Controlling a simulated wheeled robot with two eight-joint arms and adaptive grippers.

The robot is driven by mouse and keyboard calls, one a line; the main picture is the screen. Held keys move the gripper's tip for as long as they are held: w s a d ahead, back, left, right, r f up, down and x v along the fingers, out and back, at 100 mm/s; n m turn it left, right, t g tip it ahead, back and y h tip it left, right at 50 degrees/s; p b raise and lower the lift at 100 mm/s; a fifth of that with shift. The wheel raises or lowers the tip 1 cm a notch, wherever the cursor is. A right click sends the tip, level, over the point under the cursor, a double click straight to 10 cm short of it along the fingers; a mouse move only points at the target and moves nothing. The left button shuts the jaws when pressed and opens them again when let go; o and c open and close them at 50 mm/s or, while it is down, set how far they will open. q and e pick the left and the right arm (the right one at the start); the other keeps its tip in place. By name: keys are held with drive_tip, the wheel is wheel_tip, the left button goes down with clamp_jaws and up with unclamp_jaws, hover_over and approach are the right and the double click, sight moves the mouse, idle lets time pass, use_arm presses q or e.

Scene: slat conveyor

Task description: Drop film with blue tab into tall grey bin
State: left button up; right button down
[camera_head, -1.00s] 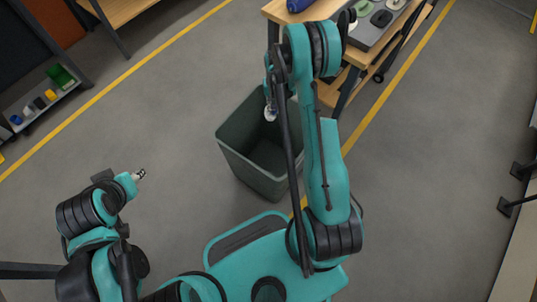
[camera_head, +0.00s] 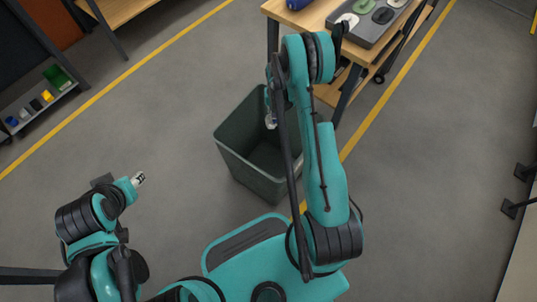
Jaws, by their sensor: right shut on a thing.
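The tall grey bin (camera_head: 246,170) stands on the floor in the middle of the view, its open top facing up. My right gripper (camera_head: 271,121) hangs over the bin's opening, partly hidden by my own arm. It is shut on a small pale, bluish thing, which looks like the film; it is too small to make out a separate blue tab. The inside of the bin looks dark, and its right side is partly covered by my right arm. My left gripper (camera_head: 138,179) is out to the left over bare floor, with nothing visible in it; its jaw gap is too small to judge.
A wooden workbench (camera_head: 318,13) stands behind the bin at upper right, with a grey tray (camera_head: 372,31) of several oval pieces and a blue object (camera_head: 297,4). A shelf with small coloured items (camera_head: 58,76) is at far left. The floor around the bin is clear.

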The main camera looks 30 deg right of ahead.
drive_tip(key=c, duration=1.4)
unclamp_jaws()
drive_tip(key=shift+c, duration=0.2)
wheel_tip(320, 180, up, 12)
drive_tip(key=shift+w, duration=0.35)
drive_tip(key=shift+d+r, duration=0.1)
